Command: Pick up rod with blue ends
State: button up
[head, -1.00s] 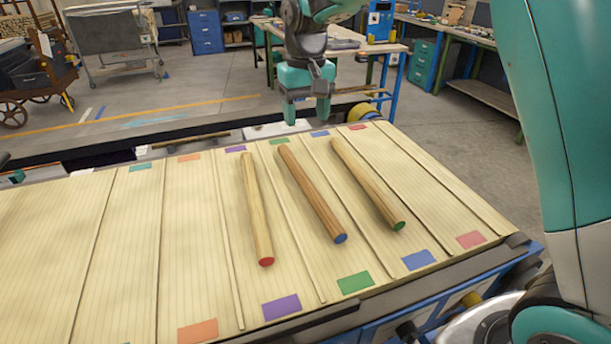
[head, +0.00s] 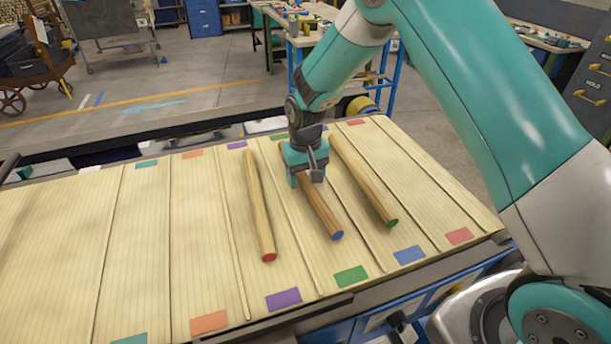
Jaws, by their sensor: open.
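The rod with blue ends (head: 325,214) lies on the slatted wooden table, in the lane marked with green patches. Its near blue end faces me; its far part is largely hidden by my gripper. My gripper (head: 307,183) is open and points down at the rod's middle to far part. The fingers appear to be on or just above the rod; I cannot tell whether they touch it.
A rod with a red end (head: 259,210) lies to the left and a rod with a green end (head: 366,183) close to the right. Thin raised strips divide the table (head: 85,250) into lanes. The left lanes are empty.

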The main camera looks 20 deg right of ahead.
jog(key=shift+f, duration=0.6)
jog(key=c, duration=1.1)
jog(key=shift+r, duration=0.15)
